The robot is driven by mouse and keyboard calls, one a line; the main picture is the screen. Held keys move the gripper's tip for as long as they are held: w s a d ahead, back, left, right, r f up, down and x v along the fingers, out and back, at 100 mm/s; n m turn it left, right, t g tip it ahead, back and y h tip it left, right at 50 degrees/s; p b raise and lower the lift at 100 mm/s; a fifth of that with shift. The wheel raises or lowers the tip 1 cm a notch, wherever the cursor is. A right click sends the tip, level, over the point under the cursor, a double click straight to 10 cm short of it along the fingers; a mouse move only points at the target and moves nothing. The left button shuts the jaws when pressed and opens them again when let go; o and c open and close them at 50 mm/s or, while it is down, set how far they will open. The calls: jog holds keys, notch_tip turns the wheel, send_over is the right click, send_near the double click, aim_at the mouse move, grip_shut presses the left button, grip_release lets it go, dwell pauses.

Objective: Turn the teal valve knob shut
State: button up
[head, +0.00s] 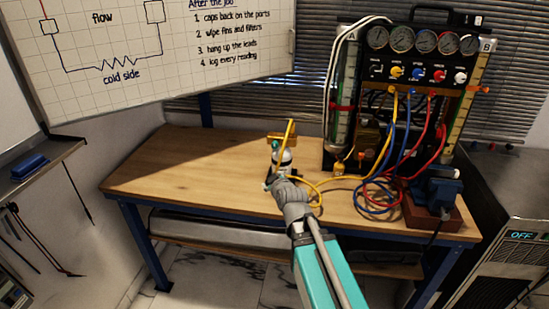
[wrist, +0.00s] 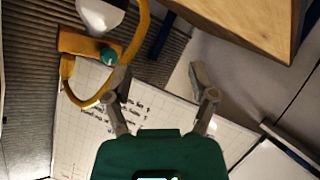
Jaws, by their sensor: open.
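The teal valve knob (wrist: 108,54) sits on a brass-coloured block (wrist: 82,42) in the wrist view. In the head view the knob (head: 275,146) is a small teal spot below the brass block (head: 282,137), at the top of a small white-and-dark bottle (head: 284,160) on the bench. My gripper (wrist: 160,76) is open and empty. In the wrist view the knob lies left of the gap between my fingers, near the left fingertip; whether they touch I cannot tell. In the head view my gripper (head: 271,181) is low in front of the bottle, partly covering its base.
A yellow hose (head: 326,182) arches over the brass block and loops across the bench (head: 185,165). A gauge rig (head: 420,60) with coloured hoses stands at the right, with a blue vise (head: 438,187) before it. The bench's left side is clear. A whiteboard (head: 150,50) hangs behind.

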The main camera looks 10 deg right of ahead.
aim_at(275, 147)
jog(key=shift+w+d+r+n+t+h+b, duration=0.1)
jog(key=shift+w+d+n+t+h+b, duration=0.35)
jog(key=shift+t+b, duration=1.05)
jog(key=shift+w+d+f+t+h+b, duration=0.15)
jog(key=shift+d+t+h+b, duration=0.35)
jog(key=shift+t+b, duration=1.05)
jog(key=shift+w+d+r+n+t+h+b, duration=0.25)
jog(key=shift+t+h+b, duration=0.5)
jog(key=shift+b, duration=1.35)
jog(key=shift+w, duration=0.15)
jog(key=p+x, duration=0.3)
jog(key=x, duration=1)
jog(key=shift+w+r+p, duration=0.1)
jog(key=shift+w+p, duration=0.2)
jog(key=shift+p, duration=0.1)
grip_shut()
